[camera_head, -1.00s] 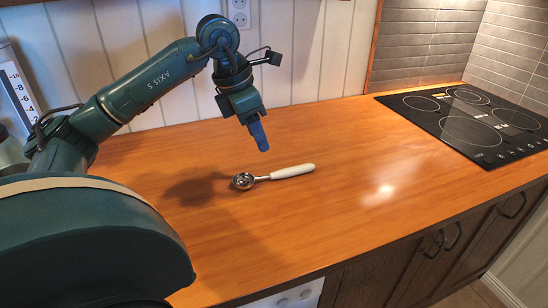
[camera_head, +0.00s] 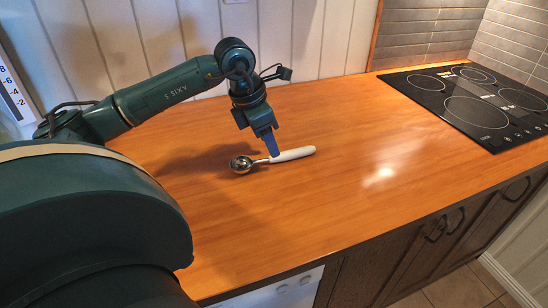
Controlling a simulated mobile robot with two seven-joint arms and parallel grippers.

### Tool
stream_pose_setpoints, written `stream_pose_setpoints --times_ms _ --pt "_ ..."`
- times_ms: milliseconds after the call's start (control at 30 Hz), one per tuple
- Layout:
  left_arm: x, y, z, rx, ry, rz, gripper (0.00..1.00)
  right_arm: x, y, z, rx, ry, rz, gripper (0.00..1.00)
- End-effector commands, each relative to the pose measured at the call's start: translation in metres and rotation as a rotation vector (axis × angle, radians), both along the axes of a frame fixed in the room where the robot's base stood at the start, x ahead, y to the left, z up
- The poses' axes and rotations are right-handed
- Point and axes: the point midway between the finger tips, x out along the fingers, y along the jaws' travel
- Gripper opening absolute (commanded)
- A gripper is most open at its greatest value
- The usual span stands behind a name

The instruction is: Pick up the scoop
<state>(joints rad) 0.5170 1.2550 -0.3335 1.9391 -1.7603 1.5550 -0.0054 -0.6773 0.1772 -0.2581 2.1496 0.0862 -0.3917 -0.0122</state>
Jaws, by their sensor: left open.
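The scoop (camera_head: 295,154) lies on the wooden counter (camera_head: 330,212), with its round metal bowl (camera_head: 241,164) to the left and its white handle to the right. My left gripper (camera_head: 272,147) points down at the scoop where the handle meets the metal neck. Its blue finger overlaps the near end of the handle in the picture. I cannot tell whether it touches the scoop. The jaws are open, and one finger hides the other. My right gripper is not in view.
A black cooktop (camera_head: 470,100) is set into the counter at the back right. A white panelled wall (camera_head: 310,40) stands behind the counter. Dark cabinet doors (camera_head: 400,255) are below the front edge. The counter around the scoop is clear.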

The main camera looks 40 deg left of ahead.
Motion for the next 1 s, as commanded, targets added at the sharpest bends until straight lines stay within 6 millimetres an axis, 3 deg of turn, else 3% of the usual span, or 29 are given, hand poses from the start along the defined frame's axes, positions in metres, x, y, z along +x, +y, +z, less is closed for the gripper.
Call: stream_pose_setpoints --times_ms 200,533,1000 --pt "0.005 -0.006 -0.031 -0.003 0.003 0.000 0.46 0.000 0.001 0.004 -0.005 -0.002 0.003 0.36" --pt "0.007 -0.006 -0.039 -0.001 0.000 0.000 0.46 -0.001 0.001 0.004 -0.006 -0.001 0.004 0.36" --pt "0.007 -0.006 -0.038 -0.001 0.000 0.000 0.07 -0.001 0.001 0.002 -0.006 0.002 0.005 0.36"
